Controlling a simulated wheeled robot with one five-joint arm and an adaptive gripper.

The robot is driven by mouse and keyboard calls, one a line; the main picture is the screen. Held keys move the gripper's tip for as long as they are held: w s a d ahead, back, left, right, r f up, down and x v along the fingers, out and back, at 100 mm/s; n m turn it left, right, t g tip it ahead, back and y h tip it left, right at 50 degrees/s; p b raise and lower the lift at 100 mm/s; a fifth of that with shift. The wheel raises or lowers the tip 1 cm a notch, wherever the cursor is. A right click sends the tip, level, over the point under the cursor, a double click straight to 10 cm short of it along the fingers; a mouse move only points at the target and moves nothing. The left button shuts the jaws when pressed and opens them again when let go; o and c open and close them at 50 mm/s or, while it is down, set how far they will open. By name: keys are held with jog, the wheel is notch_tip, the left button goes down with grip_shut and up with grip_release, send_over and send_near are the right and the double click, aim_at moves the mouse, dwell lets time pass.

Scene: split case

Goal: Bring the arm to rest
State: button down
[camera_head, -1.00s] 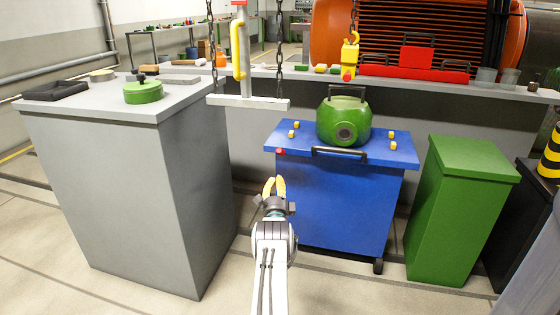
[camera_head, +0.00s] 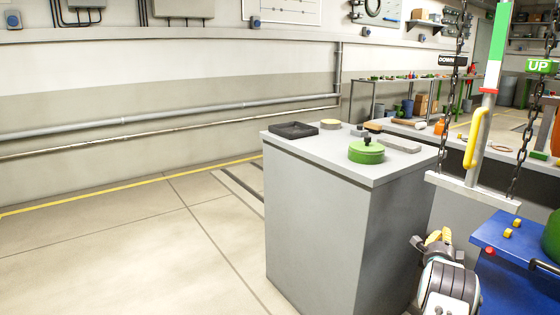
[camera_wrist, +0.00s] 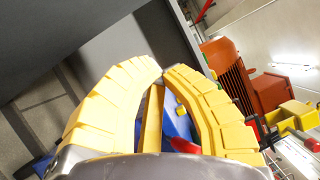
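My gripper (camera_head: 437,236) is at the lower right of the head view, low in front of the right side of the grey cabinet. Its curved yellow fingers fill the middle of the wrist view (camera_wrist: 162,72), with their tips close together. The gripper looks shut, with nothing clearly held. A yellow bar shows through the gap between the fingers; I cannot tell what it belongs to. My arm's lower part is cut off by the bottom edge of the head view.
The grey cabinet (camera_head: 315,235) carries a green round lidded part (camera_head: 366,152) and a black tray (camera_head: 293,130). Right of it hang a white bar (camera_head: 472,191) on chains and a yellow handle (camera_head: 477,137). A blue case (camera_head: 510,275) stands at right. Floor at left is clear.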

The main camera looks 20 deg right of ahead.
jog(key=w+a+r+n+y+p, duration=0.35)
jog(key=a+r+n+p, duration=0.25)
jog(key=a+r, duration=0.6)
jog(key=w+a+r+n+y+p, duration=0.35)
jog(key=a+r+n+p, duration=0.25)
jog(key=a+r, duration=0.65)
jog(key=s+a+r+n+g+y+p, duration=0.1)
jog(key=s+a+r+n+y+p, duration=0.15)
jog(key=a, duration=0.35)
jog(key=s+a+r+n+g+y+p, duration=0.1)
jog(key=s+a+r+n+p, duration=0.1)
jog(key=s+a+p, duration=0.3)
jog(key=s+a+r+n+g+y+p, duration=0.1)
jog(key=s+a+r+n, duration=0.15)
jog(key=a, duration=0.55)
jog(key=s+a+r+n+g+y+p, duration=0.1)
jog(key=s+a+n+p, duration=0.4)
jog(key=s, duration=0.8)
jog(key=s+a+r+n+g+y+p, duration=0.2)
jog(key=s+a+r+n+g+p, duration=0.2)
jog(key=s+a, duration=0.5)
jog(key=s+r+n+p, duration=0.1)
jog(key=s+n, duration=0.1)
jog(key=s, duration=0.2)
jog(key=shift+s+a+r+n+g+p, duration=0.15)
jog(key=shift+s+a+n+g+p, duration=0.15)
jog(key=shift+a+n+p, duration=0.1)
